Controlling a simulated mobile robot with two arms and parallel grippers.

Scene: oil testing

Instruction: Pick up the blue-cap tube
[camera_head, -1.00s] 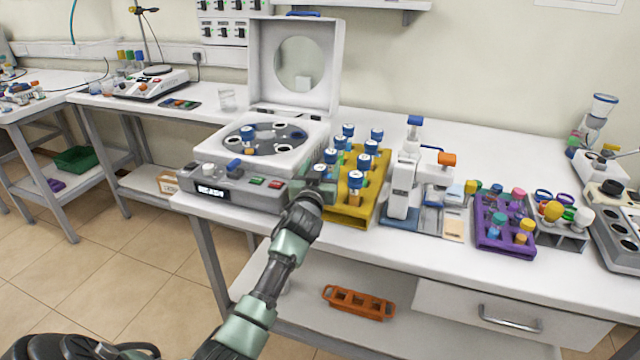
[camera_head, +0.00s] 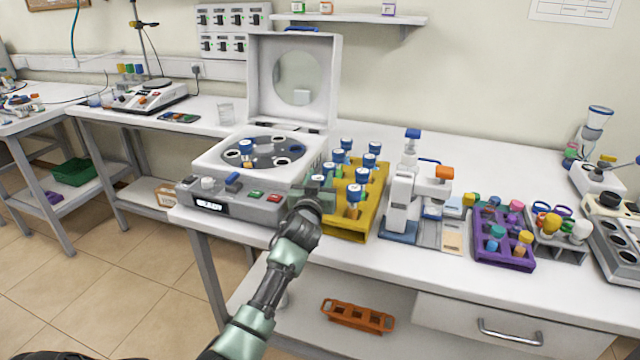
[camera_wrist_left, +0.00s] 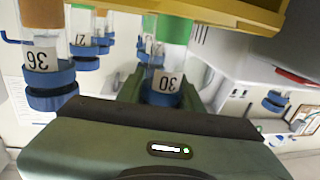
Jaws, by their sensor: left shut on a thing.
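The yellow rack (camera_head: 345,225) stands on the bench to the right of the centrifuge and holds several blue-cap tubes (camera_head: 353,193). My left gripper (camera_head: 320,183) is at the rack's left edge. My right gripper is not in view.
The open-lid centrifuge (camera_head: 235,205) is close on the left. A white device with a blue top (camera_head: 403,195) stands right of the rack, then a purple rack (camera_head: 503,255). An orange rack (camera_head: 357,316) sits on the lower shelf.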

